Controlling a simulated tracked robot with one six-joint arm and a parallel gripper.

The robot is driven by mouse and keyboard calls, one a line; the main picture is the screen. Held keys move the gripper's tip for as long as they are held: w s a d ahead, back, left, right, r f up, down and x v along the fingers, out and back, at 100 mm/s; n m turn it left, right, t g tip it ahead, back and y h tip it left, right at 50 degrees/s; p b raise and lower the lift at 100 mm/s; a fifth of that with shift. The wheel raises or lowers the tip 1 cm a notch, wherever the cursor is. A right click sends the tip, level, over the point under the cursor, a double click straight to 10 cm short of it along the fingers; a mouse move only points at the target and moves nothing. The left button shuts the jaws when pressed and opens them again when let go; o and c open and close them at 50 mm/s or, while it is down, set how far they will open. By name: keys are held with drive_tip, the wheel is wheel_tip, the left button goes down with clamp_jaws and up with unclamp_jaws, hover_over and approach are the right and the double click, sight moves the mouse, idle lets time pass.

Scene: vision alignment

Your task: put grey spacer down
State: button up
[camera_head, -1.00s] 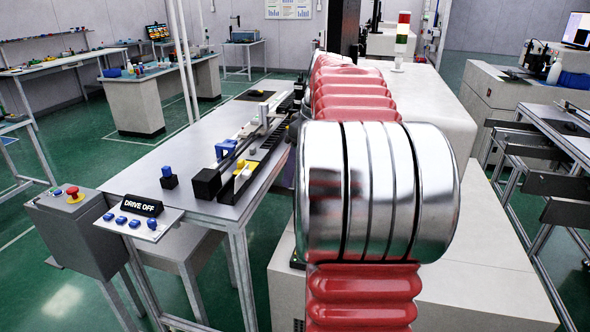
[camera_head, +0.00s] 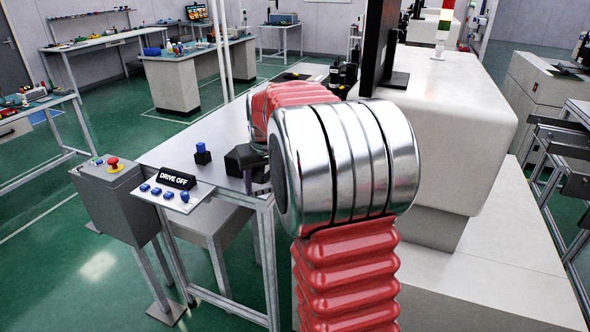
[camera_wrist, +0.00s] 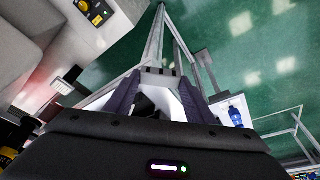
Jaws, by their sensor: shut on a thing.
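My gripper (camera_wrist: 158,84) shows in the wrist view, its two dark fingers closing towards each other at the picture's middle. A small light grey piece, apparently the grey spacer (camera_wrist: 158,71), sits between the fingertips, with dark stripes across it. In the head view a dark part of my arm's end (camera_head: 243,160) shows over the near right part of the grey table (camera_head: 172,151), left of my silver and red arm. My arm hides the fingertips and the spacer there. Whether the spacer touches anything below cannot be told.
A blue-topped black block (camera_head: 203,153) stands on the table left of my arm's end. A control box with a red button (camera_head: 113,165) and a "DRIVE OFF" panel (camera_head: 177,180) are at the table's near left. A large pale machine housing (camera_head: 455,110) stands right of my arm.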

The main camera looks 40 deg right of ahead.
drive_tip(key=w+a+f+n, duration=0.1)
drive_tip(key=w+a+f, duration=0.1)
drive_tip(key=a, duration=1)
drive_tip(key=w+a+f+n+y, duration=0.1)
drive_tip(key=a+f, duration=0.4)
drive_tip(key=a, duration=0.7)
drive_tip(key=shift+w+a+f+n, duration=0.35)
drive_tip(key=shift+w+n, duration=0.15)
drive_tip(key=shift+w, duration=0.55)
